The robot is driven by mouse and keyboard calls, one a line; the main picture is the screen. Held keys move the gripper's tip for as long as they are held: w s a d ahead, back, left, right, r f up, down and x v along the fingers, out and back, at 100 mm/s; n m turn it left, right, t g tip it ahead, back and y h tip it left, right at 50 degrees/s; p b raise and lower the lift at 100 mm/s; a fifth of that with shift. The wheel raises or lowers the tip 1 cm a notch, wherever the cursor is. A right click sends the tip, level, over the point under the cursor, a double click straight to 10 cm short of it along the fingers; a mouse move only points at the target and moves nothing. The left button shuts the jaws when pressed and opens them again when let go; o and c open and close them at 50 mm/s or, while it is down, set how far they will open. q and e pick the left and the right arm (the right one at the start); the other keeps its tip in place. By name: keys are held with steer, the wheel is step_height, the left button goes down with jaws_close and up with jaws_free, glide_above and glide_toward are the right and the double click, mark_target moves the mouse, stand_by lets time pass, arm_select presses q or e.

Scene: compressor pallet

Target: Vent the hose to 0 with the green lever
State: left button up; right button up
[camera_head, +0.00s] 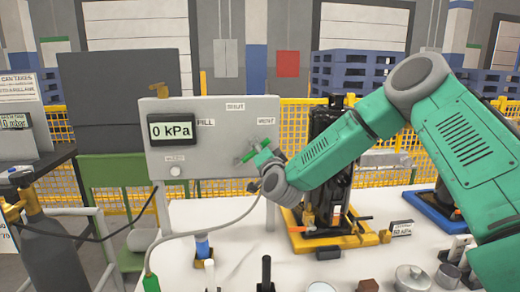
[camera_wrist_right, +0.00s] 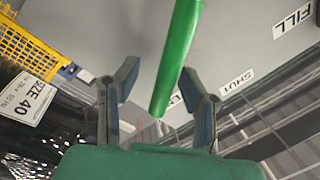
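The grey panel (camera_head: 222,108) carries a display (camera_head: 172,130) reading 0 kPa, with labels FILL, SHUT and VENT. The green lever (camera_head: 247,156) is on the panel's lower right, partly hidden by my right gripper (camera_head: 262,158). In the wrist view the green lever (camera_wrist_right: 178,58) slants down between the parted fingers of my right gripper (camera_wrist_right: 161,76). Gaps show on both sides of its lower end, so the gripper is open and not clamped on it. A pale hose (camera_head: 210,230) curves down from near the gripper to a green end piece (camera_head: 151,283). My left gripper is out of view.
A black compressor (camera_head: 328,150) stands on a yellow pallet (camera_head: 302,242) right of the panel. A grey cylinder (camera_head: 55,255) stands at left.

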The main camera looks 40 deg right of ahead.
steer(key=shift+r, duration=0.1)
steer(key=v, duration=1.2)
steer(key=shift+f, duration=0.2)
